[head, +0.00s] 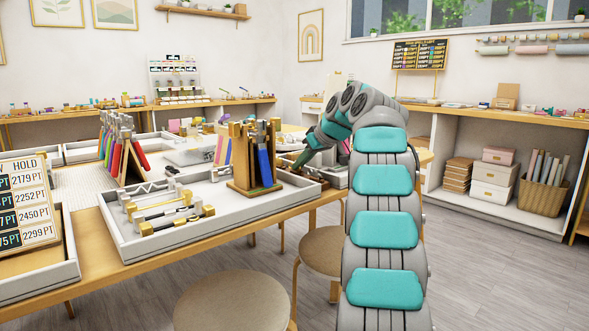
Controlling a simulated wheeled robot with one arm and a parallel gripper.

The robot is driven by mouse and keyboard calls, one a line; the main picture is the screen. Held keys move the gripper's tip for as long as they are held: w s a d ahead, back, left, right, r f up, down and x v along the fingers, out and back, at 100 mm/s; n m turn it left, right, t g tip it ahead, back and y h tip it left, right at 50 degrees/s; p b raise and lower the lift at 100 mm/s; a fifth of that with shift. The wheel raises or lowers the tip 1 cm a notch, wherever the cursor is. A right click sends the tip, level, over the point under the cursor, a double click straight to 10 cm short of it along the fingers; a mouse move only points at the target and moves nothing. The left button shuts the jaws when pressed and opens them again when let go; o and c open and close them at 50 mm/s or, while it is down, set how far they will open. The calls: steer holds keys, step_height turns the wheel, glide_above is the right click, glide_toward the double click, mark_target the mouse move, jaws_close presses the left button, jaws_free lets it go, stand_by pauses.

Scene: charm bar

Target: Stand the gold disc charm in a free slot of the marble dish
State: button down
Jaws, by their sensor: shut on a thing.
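My arm reaches over the far right part of the table and its forward end bends down behind the tool rack. The fingers of my gripper cannot be made out, nor what is between them. The gold disc charm cannot be made out in the head view. The marble dish and its slots cannot be made out either; my arm and the tool rack cover part of that end of the table.
A wooden rack (238,181) of upright tools stands in a white tray (128,252) with several gold-and-silver hand tools. A price board (27,213) stands at left. Stools (232,304) stand before the table. A shelf unit (493,216) with boxes is at right.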

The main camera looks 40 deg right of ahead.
steer(key=shift+r, duration=0.1)
steer(key=shift+r+p, duration=2.15)
steer(key=shift+r, duration=0.3)
